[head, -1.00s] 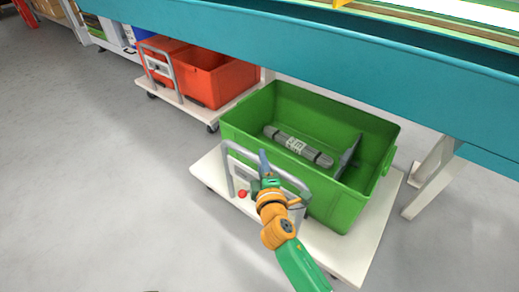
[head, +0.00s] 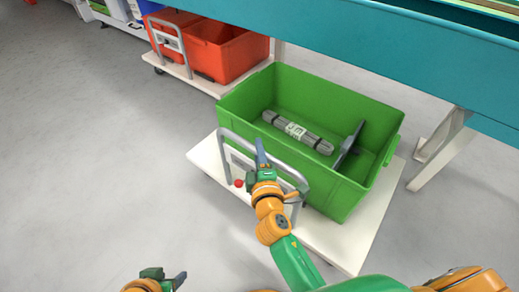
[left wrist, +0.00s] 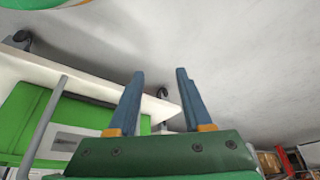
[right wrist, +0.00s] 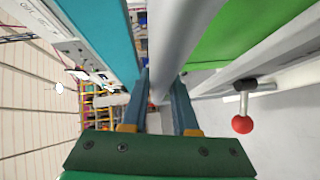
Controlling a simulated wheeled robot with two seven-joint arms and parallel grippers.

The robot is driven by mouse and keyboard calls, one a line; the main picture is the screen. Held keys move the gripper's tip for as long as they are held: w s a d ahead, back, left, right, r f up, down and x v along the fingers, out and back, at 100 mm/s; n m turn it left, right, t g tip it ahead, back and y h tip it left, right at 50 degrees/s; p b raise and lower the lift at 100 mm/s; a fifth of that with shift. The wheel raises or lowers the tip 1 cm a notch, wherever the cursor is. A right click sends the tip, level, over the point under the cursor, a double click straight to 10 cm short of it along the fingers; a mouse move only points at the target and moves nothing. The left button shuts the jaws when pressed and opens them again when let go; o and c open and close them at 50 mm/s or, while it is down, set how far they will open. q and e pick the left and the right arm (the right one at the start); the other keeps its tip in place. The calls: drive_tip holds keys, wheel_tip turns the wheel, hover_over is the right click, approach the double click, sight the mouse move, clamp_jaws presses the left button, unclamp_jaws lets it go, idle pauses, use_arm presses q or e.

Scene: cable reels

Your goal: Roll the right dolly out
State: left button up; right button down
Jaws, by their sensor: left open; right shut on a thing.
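The right dolly (head: 345,245) is a white platform carrying a green bin (head: 345,200). A grey bundle (head: 297,131) and a dark flat piece (head: 348,147) lie in the bin. The dolly's grey tube handle (head: 222,150) stands at its near left side, with a red knob (head: 239,183) low beside it. My right gripper (head: 261,152) is shut on the handle; the right wrist view shows the tube (right wrist: 172,45) between its fingers. My left gripper (head: 180,280) is open and empty at the bottom edge, apart from the dolly. The left wrist view shows its spread fingers (left wrist: 158,85).
A teal-edged table (head: 380,45) stands behind the bin, with a white leg (head: 440,155) right of the dolly. Another white dolly (head: 205,82) with orange-red bins (head: 225,52) stands at the back left. The grey floor (head: 90,170) is clear on the left.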

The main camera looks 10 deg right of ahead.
drive_tip(key=c, duration=0.7)
unclamp_jaws()
drive_tip(key=shift+a, duration=0.1)
drive_tip(key=shift+s, duration=0.4)
use_arm(q)
drive_tip(key=shift+s+a+f+g, duration=0.15)
drive_tip(key=shift+s+g, duration=0.15)
drive_tip(key=shift+s, duration=0.2)
drive_tip(key=shift+s+a+f+g, duration=0.15)
drive_tip(key=shift+s+g, duration=0.15)
drive_tip(key=shift+s, duration=0.2)
use_arm(e)
drive_tip(key=shift+s+a+r, duration=0.1)
drive_tip(key=shift+s+r, duration=0.05)
drive_tip(key=shift+s, duration=0.9)
drive_tip(key=shift+s+a+r, duration=0.15)
drive_tip(key=shift+s+r, duration=0.05)
drive_tip(key=shift+s, duration=0.8)
drive_tip(key=shift+s+a+r, duration=0.1)
drive_tip(key=shift+s+r, duration=0.05)
drive_tip(key=shift+s, duration=0.9)
